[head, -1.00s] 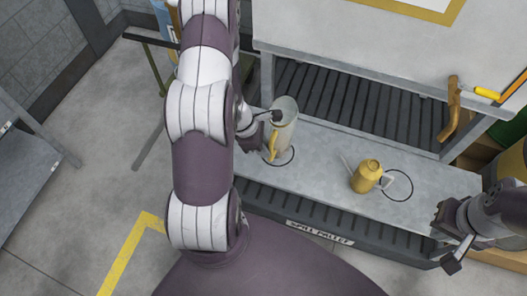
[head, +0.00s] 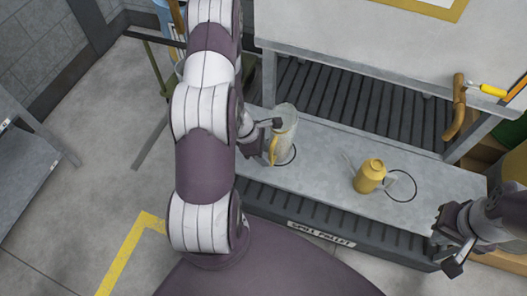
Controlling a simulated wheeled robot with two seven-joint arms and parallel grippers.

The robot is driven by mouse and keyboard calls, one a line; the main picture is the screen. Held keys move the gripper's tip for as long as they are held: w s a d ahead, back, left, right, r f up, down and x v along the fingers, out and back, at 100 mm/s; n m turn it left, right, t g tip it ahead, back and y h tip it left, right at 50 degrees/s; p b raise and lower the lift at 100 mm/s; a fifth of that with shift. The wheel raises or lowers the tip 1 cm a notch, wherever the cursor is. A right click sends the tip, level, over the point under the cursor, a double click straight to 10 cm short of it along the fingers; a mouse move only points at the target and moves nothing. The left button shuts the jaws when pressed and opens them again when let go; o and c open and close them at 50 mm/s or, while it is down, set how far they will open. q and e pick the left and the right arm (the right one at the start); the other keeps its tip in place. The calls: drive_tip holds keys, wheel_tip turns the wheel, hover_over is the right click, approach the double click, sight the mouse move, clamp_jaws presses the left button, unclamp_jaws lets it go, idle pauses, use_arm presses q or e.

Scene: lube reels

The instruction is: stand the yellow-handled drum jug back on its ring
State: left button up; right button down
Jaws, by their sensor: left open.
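The pale drum jug (head: 287,127) with the yellow handle (head: 273,150) looks about upright at the left of the grey bench. Its base overlaps a dark ring outline (head: 291,160) on the bench top; I cannot tell whether it is fully seated. My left gripper (head: 266,135) is open at the jug's left side, beside the handle. One dark finger reaches to the jug's upper body, and the other is partly hidden. I cannot tell whether the finger touches it. My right gripper (head: 446,246) is open and empty at the bench's right end.
The bench top (head: 325,165) between jug and can is clear. A slatted grate (head: 350,100) lies behind. A yellow-handled tool (head: 492,90) and a brown bent piece (head: 457,110) are at the right.

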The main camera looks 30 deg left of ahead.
use_arm(q)
drive_tip(key=p+v, duration=0.6)
drive_tip(key=v, duration=0.6)
drive_tip(key=s+d+r+m+y, duration=0.2)
drive_tip(key=d+r+m, duration=0.55)
drive_tip(key=m, duration=0.45)
drive_tip(key=s+d+r+m+y, duration=0.2)
drive_tip(key=d+r+m, duration=0.4)
drive_tip(key=r+m, duration=0.45)
wheel_tip(320, 180, up, 14)
drive_tip(key=m+p, duration=0.1)
drive_tip(key=p, duration=1.4)
drive_tip(key=shift+g, duration=0.4)
drive_tip(key=shift+f, duration=0.1)
